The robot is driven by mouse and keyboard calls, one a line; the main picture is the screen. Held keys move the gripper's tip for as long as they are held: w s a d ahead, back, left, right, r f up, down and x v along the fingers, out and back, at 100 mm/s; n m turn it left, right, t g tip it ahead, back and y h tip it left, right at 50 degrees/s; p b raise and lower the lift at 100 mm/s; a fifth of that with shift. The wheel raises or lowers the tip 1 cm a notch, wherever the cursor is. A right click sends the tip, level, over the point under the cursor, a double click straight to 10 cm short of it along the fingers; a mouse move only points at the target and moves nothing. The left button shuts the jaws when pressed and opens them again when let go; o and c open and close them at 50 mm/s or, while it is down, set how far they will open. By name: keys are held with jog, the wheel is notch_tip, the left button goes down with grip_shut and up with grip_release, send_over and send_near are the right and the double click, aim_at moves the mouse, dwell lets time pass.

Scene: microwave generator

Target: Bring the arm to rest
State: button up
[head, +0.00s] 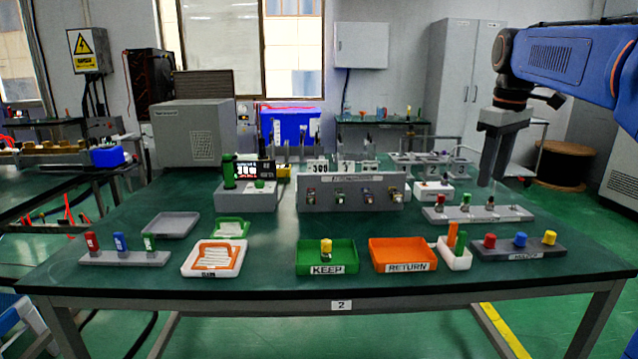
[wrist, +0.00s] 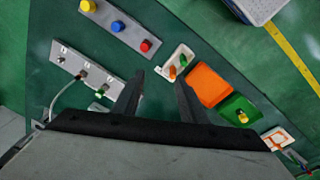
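My gripper (head: 490,178) hangs pointing down at the right of the head view, above the right part of the green table (head: 285,283). In the wrist view my gripper (wrist: 158,84) shows two dark fingers spread apart with nothing between them. It touches nothing that I can see. Far below, just beyond the fingertips, a small white holder (wrist: 166,71) with orange and green pieces stands on the table.
A green KEEP tray (head: 312,256) with a yellow-topped piece and an orange RETURN tray (head: 402,256) stand at the front. A dark rack (head: 540,250) with red, blue and yellow knobs stands front right. A grey panel (head: 350,195) stands mid-table.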

jog(key=s+a+f+m+t, duration=0.1)
jog(key=s+a+f+m, duration=0.2)
jog(key=s+f, duration=1)
jog(key=s+a+f+m+t, duration=0.2)
jog(key=s+a+f, duration=0.5)
jog(key=s+f, duration=0.6)
jog(key=s, duration=0.2)
jog(key=shift+s+a+f+m, duration=0.15)
jog(key=shift+s+f+m, duration=0.05)
jog(key=shift+s+m, duration=0.2)
